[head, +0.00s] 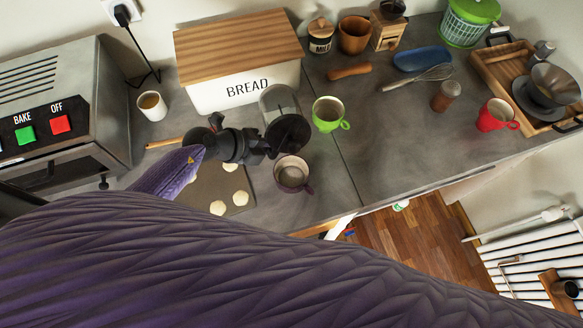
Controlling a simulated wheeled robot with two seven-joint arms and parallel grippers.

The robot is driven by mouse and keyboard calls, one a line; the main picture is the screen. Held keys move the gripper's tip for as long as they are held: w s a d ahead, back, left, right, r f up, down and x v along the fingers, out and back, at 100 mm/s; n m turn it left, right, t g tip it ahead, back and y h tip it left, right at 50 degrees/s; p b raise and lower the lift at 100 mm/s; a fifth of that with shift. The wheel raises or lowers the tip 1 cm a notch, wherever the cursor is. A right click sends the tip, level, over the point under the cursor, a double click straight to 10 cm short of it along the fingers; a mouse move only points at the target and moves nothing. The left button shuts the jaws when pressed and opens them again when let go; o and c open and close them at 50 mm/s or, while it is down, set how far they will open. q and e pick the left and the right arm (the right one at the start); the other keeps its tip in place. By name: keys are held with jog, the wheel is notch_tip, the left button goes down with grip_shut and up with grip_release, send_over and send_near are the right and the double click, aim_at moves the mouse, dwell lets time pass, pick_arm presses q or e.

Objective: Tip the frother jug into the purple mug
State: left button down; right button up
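The frother jug (279,101) is a clear glass vessel with a dark round end, in the middle of the head view, in front of the bread box. My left gripper (264,147) appears shut on the jug at its near left side; the finger contact is partly hidden. The jug looks tilted and raised above the counter. The purple mug (306,184) stands upright on the counter just below the jug in the picture, its handle at the lower right. The jug's contents cannot be made out. My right gripper is not in view.
A green mug (328,115) stands close right of the jug. The bread box (247,83) is behind, a white cup (152,106) and toaster oven (63,115) left. A baking sheet (207,188) with pale rounds lies under my forearm. Counter right of the purple mug is clear.

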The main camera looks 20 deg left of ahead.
pick_arm(q)
jog(key=shift+w+a+f+m+t+y, duration=0.15)
jog(key=shift+w+f+m+t+y, duration=0.2)
jog(key=shift+t, duration=0.45)
dwell(1.5)
jog(key=shift+w+a+f+m+t+b, duration=0.1)
jog(key=shift+f+m+t+b, duration=0.4)
jog(key=shift+f+b, duration=0.7)
dwell(2.1)
jog(key=shift+r+t, duration=0.3)
jog(key=shift+t, duration=0.1)
dwell(0.5)
